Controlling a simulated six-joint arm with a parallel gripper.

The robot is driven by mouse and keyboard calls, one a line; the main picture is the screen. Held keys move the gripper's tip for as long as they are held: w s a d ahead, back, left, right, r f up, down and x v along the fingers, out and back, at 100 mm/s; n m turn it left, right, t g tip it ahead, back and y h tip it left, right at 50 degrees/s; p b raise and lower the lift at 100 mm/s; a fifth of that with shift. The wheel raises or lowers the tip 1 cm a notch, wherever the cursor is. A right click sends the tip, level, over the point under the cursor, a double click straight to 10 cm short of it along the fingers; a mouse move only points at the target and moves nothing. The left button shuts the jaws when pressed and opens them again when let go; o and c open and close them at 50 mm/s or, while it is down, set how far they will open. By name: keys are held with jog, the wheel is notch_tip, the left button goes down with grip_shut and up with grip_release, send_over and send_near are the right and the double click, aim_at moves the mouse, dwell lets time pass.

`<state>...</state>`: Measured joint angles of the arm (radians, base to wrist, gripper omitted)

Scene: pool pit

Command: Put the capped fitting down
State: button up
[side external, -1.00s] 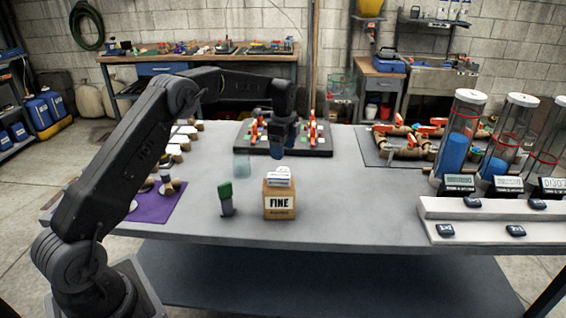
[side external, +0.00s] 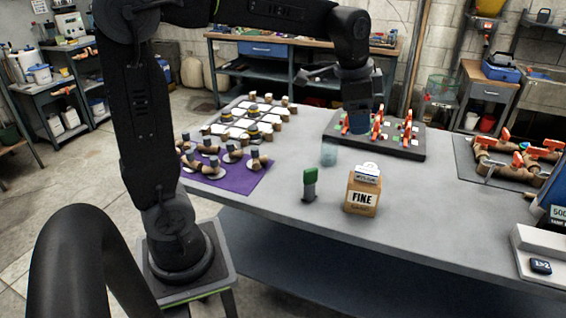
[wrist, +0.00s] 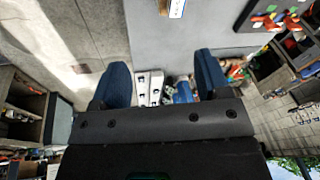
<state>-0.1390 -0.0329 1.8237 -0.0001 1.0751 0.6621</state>
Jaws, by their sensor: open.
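Several brown fittings, some with dark grey tops (side external: 256,162), stand along the purple mat (side external: 235,187) at the table's left front in the side view. More brown fittings stand around a white gridded board (side external: 237,121) behind the mat. I cannot tell which one is the capped fitting. My gripper (side external: 357,124), with blue fingers, points down over the left end of a dark board, well right of the mat. In the wrist view my gripper (wrist: 161,72) has its fingers wide apart, with nothing held between them.
The dark board (side external: 405,148) carries red-handled parts. A clear cup (side external: 328,153), a green-topped block (side external: 310,184) and a box marked FINE (side external: 361,198) stand mid-table. Red-valved pipework (side external: 510,160) lies at the right. The front middle of the table is clear.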

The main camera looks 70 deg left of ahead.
jog(key=s+d+f+n+t, duration=0.1)
jog(key=s+d+f+n, duration=0.1)
jog(key=s, duration=0.7)
jog(key=s+d+f+n+t, duration=0.1)
jog(key=s+d+f+n, duration=0.1)
jog(key=s, duration=0.7)
jog(key=shift+s+d+n, duration=0.15)
jog(key=shift+d+n, duration=0.55)
jog(key=shift+n, duration=0.3)
